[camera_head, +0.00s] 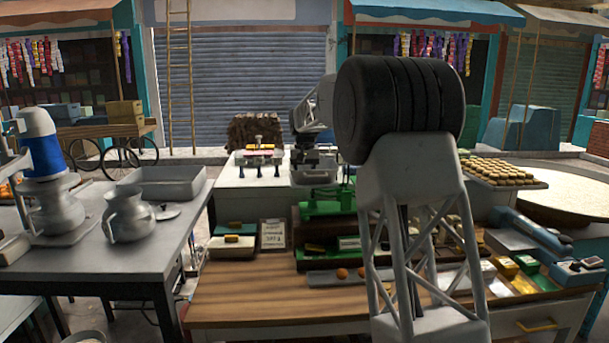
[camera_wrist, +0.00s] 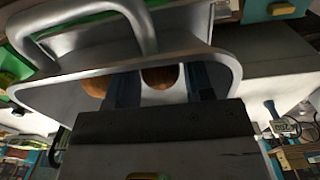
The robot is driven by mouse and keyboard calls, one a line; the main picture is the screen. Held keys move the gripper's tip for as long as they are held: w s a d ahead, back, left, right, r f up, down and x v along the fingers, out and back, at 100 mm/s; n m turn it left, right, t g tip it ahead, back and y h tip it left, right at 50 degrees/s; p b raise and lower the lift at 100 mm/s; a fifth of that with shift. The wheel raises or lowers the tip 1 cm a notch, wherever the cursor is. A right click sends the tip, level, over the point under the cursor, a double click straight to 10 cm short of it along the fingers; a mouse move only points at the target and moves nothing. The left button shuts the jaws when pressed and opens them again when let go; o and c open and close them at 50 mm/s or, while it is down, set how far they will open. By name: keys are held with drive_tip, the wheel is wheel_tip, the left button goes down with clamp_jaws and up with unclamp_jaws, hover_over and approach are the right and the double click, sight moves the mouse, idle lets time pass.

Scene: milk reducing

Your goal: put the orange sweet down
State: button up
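Two small orange-brown round sweets (camera_head: 342,273) lie on a grey strip (camera_head: 318,279) on the wooden table in the head view. In the wrist view one round orange-brown sweet (camera_wrist: 160,76) shows between the two dark fingers of my gripper (camera_wrist: 162,88). A second round sweet (camera_wrist: 95,86) shows just outside the left finger.
A green scale (camera_head: 325,208) stands on the wooden table (camera_head: 270,300), with a small price card (camera_head: 273,234) to its left. Goods in coloured packs lie at the right. A metal table (camera_head: 70,262) with pots is on the left. The table's front left part is clear.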

wheel_tip(320, 180, up, 12)
drive_tip(key=shift+r, duration=0.15)
idle(0.7)
idle(0.7)
drive_tip(key=s+d+t, duration=0.1)
drive_tip(key=s+d, duration=0.3)
drive_tip(key=s, duration=1.3)
drive_tip(key=s+d, duration=0.3)
drive_tip(key=s, duration=1.5)
drive_tip(key=s+d+f, duration=0.1)
drive_tip(key=s+f, duration=0.5)
drive_tip(key=s, duration=0.5)
drive_tip(key=s+d+f+t, duration=0.1)
drive_tip(key=s+f, duration=0.5)
drive_tip(key=s, duration=0.6)
drive_tip(key=s+d+f, duration=0.1)
drive_tip(key=s+f, duration=0.6)
drive_tip(key=s, duration=0.4)
drive_tip(key=shift+s+t, duration=0.15)
drive_tip(key=shift+t, duration=0.15)
